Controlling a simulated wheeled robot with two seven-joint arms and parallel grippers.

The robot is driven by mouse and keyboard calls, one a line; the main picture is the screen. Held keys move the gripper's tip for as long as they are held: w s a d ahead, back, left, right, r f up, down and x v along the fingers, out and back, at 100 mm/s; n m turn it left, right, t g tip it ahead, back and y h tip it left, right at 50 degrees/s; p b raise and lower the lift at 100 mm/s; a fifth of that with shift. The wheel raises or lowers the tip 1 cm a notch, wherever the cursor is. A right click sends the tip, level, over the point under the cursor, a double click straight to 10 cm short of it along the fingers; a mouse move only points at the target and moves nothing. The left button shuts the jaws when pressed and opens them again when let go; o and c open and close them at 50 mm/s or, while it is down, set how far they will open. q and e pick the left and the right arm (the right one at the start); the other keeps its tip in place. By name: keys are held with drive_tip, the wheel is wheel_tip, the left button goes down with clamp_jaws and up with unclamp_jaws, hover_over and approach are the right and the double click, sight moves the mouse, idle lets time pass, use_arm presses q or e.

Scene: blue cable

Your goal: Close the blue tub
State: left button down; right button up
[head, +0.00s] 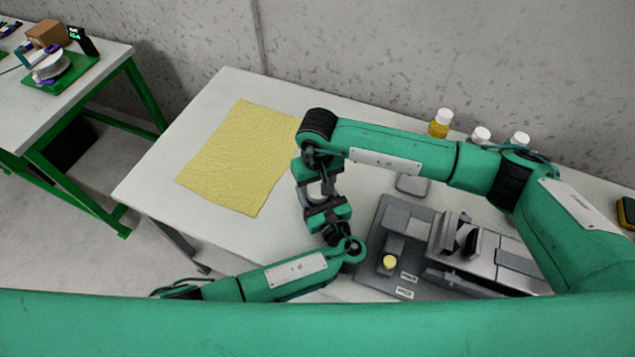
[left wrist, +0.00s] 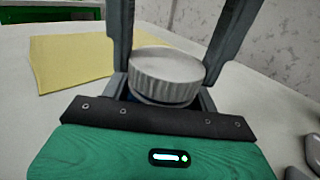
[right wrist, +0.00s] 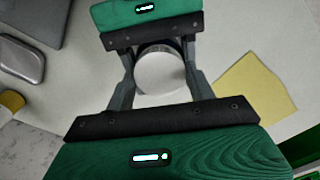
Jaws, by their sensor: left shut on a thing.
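The blue tub shows only as a small blue patch (left wrist: 132,97) in the left wrist view. My left gripper (head: 333,222) is shut on it, and its jaws hide most of it. A round grey lid with a ribbed edge (left wrist: 167,75) is at the top of the tub. Its pale round top also shows in the right wrist view (right wrist: 160,74). I cannot tell how tightly the lid sits. My right gripper (head: 318,190) points down from above, with one finger on each side of the lid, very close to it. I cannot tell whether those fingers press on it.
A yellow cloth (head: 238,157) lies on the white table (head: 228,92), left of my grippers. A grey fixture (head: 400,245) stands to the right, with a small grey tray (head: 412,185) behind it. Several white-capped bottles (head: 440,124) stand along the back.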

drive_tip(key=c, duration=0.3)
drive_tip(key=m, duration=0.6)
drive_tip(key=shift+m, duration=0.3)
drive_tip(key=shift+c, duration=0.2)
drive_tip(key=o, duration=1.1)
drive_tip(key=shift+r, duration=2.25)
drive_tip(key=shift+r, duration=0.1)
drive_tip(key=shift+c, duration=0.6)
